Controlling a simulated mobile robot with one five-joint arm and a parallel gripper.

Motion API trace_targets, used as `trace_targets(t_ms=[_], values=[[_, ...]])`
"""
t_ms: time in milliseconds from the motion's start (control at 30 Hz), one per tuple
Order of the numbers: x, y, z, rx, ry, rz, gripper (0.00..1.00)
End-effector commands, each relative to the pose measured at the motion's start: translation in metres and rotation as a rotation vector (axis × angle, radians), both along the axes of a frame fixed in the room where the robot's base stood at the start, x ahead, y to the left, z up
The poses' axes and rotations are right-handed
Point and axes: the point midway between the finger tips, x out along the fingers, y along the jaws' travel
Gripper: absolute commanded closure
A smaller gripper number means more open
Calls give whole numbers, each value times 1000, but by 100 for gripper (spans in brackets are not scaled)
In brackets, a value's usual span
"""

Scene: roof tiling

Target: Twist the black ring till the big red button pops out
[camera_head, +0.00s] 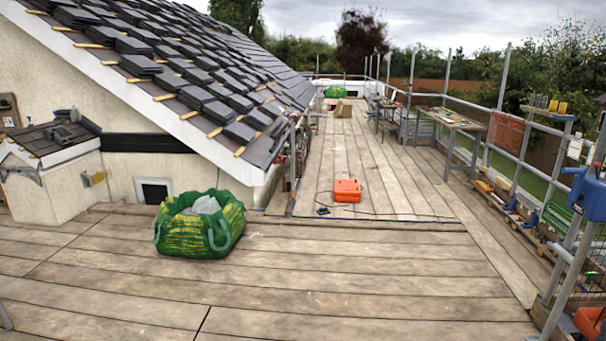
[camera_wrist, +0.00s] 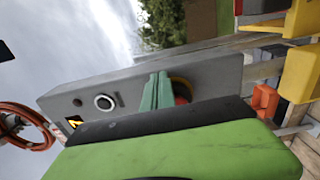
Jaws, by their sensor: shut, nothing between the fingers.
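In the wrist view a grey control box (camera_wrist: 215,66) crosses the picture, turned on its side. The big red button (camera_wrist: 183,95) sits on a yellow surround (camera_wrist: 182,82) near the box's right part. My gripper (camera_wrist: 160,82), with teal fingers, is shut and empty. It stands in front of the button, just left of it in the picture, and hides part of it. I cannot tell whether the fingers touch the button. I cannot make out a black ring around it. My green and black gripper body covers the lower part of the view. My gripper does not show in the head view.
An orange cable (camera_wrist: 22,112) hangs at left.

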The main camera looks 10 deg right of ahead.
Motion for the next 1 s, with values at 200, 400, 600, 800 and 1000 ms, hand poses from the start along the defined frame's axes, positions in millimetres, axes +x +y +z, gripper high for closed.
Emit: trace_targets(t_ms=[200,400,600,800,1000], values=[[2,0,-1,0,0,0,100],[5,-1,-2,0,0,2,100],[7,-1,-2,0,0,4,100],[7,-1,-5,0,0,6,100],[6,-1,-10,0,-1,6,100]])
